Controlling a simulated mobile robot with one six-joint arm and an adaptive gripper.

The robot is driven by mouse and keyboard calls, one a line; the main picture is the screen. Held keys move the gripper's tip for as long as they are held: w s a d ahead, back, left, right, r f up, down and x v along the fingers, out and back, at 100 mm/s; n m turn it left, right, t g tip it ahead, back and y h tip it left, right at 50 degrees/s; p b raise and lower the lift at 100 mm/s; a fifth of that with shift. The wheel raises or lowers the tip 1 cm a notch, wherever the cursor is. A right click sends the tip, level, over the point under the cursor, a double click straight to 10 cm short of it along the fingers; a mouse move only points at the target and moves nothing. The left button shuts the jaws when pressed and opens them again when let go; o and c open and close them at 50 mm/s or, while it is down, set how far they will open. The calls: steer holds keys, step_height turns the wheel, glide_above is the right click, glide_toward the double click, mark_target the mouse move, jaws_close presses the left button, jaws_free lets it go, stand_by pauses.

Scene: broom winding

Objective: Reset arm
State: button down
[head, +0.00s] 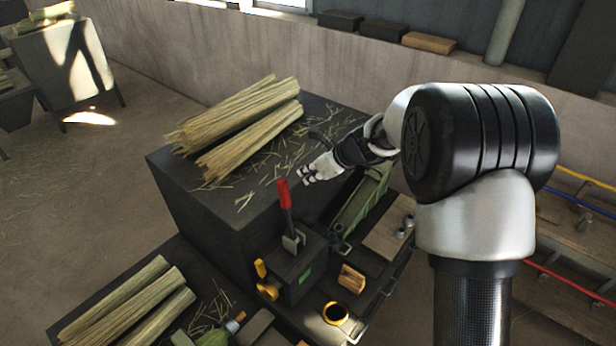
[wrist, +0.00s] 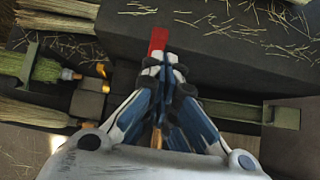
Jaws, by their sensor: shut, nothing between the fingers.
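My gripper (head: 307,175) hangs in the middle of the head view, over the near right part of the dark bench block. Its fingers are together and nothing is between them. In the wrist view my gripper (wrist: 165,72) shows with its fingertips together in front of a red lever handle (wrist: 158,40). In the head view the red lever (head: 284,193) stands upright on a dark box, to the lower left of my fingers and apart from them. My arm reaches in from the right.
Straw bundles (head: 240,125) lie on the dark block (head: 180,180), with loose straw around them. More straw (head: 130,305) lies at the lower left. A yellow ring (head: 335,313) and a green trough (head: 362,200) are on the lower bench. A low wall (head: 200,50) runs behind.

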steer(key=shift+s, duration=0.1)
steer(key=s+d+f+n+g+h+b, duration=0.1)
steer(key=s+d+n+b, duration=0.2)
steer(key=s+n+b, duration=0.6)
steer(key=s+d+f+n+h+b, duration=0.1)
steer(key=s+d+f+n+b, duration=0.15)
steer(key=s+n+b, duration=0.65)
steer(key=s+d+f+n+h+b, duration=0.1)
steer(key=s+d+f+n+b, duration=0.1)
steer(key=s, duration=0.5)
steer(key=s+d+f+n+h+b, duration=0.2)
steer(key=s+d+f+n+b, duration=0.1)
steer(key=s+d+f+b, duration=0.1)
steer(key=s+d+f+n+h+b, duration=0.1)
steer(key=s+d+f+b, duration=0.3)
steer(key=s, duration=0.6)
step_height(320, 180, down, 3)
steer(key=shift+s+r+n+h, duration=0.15)
steer(key=shift+n+h, duration=0.15)
steer(key=shift+n, duration=0.5)
